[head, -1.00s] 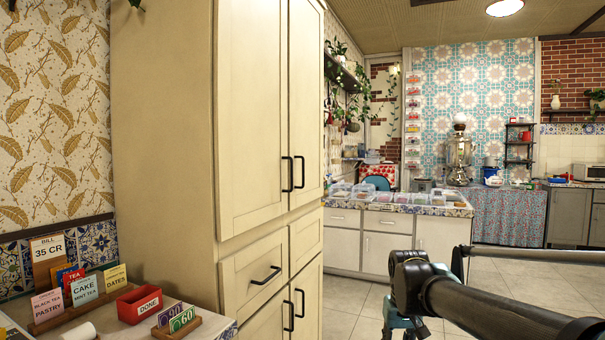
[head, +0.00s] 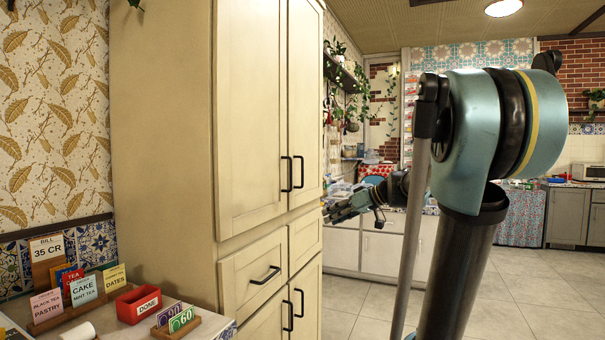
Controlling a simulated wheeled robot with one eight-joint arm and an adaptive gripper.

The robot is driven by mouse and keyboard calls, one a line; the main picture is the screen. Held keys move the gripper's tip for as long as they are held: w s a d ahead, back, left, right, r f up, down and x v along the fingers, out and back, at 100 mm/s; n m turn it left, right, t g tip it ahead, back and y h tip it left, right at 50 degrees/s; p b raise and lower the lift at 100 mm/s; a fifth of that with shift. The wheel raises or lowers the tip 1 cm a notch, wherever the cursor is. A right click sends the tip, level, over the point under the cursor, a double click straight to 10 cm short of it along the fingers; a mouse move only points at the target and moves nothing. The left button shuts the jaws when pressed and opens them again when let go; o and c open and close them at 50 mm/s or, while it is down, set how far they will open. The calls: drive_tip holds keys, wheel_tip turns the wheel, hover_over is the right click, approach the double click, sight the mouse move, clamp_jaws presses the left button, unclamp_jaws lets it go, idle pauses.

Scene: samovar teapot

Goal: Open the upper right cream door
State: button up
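The upper right cream door (head: 305,100) of the tall cream cabinet is shut, flush with the upper left cream door (head: 250,110). Its black vertical bar handle (head: 301,172) sits near its lower left edge, beside the left door's handle (head: 287,174). My gripper (head: 335,210) is just right of the cabinet's front edge in the picture, lower than the door handles and apart from them. It points left. Its fingers are small and seen side-on, so I cannot tell whether they are open. Nothing shows in them.
Below the upper doors are drawers with a black handle (head: 265,275) and lower doors. A white counter (head: 375,250) stands behind my arm. A table with price cards and a red box (head: 138,304) is at lower left. Tiled floor (head: 500,290) is clear at right.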

drive_tip(key=w+d+r+n+t+y, duration=0.2)
drive_tip(key=w+r+n+t+y, duration=0.15)
drive_tip(key=w+r, duration=1.1)
hover_over(302, 184)
drive_tip(key=shift+w+f+m+y, duration=0.25)
drive_tip(key=shift+w+f+y, duration=0.1)
drive_tip(key=shift+f+y, duration=0.1)
drive_tip(key=shift+d, duration=0.1)
clamp_jaws()
